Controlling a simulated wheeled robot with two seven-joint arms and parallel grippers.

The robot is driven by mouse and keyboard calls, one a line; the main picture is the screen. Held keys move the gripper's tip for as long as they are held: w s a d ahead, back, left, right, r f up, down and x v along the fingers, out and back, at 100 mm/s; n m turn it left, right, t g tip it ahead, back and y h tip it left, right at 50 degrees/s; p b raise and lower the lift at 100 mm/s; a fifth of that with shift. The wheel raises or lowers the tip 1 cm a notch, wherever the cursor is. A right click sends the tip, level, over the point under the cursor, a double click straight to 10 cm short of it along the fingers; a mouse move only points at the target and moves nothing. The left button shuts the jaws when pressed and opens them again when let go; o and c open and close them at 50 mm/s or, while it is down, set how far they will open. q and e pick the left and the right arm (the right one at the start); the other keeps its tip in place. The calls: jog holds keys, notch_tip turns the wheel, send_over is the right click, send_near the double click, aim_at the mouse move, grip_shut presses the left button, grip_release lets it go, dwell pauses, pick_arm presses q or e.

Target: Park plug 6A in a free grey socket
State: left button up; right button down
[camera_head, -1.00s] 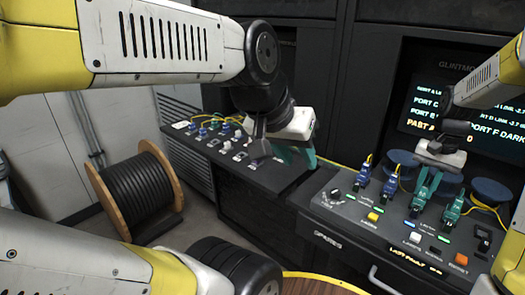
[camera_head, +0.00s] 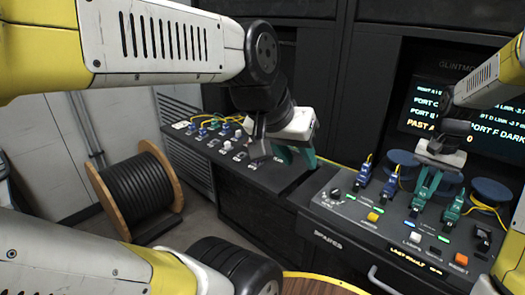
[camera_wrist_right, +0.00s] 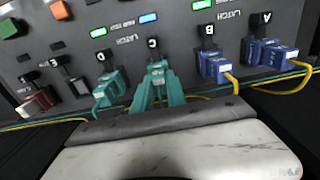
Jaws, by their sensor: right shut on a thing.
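My right gripper (camera_wrist_right: 153,92) is shut on a teal plug (camera_wrist_right: 158,72) at the latch position marked C on the near console; the plug looks seated there. The gripper also shows in the head view (camera_head: 424,187). I cannot read which plug is 6A. A second teal plug (camera_wrist_right: 108,88) sits at D, beside the gripper. Two blue plugs sit at B (camera_wrist_right: 214,67) and A (camera_wrist_right: 269,54). My left gripper (camera_head: 295,156) has its teal fingers apart, seemingly empty, over the right end of the far console (camera_head: 262,178). Small grey sockets (camera_head: 239,156) line that console.
Several blue plugs (camera_head: 203,131) with yellow cables stand at the far console's left. A lit screen (camera_head: 440,115) stands behind the near console. A cable drum (camera_head: 137,190) is on the floor at left.

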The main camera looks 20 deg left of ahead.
aim_at(426, 187)
jog(key=shift+r, duration=0.1)
jog(key=shift+r, duration=2.95)
jog(key=shift+s+f, duration=0.1)
jog(key=shift+f, duration=0.05)
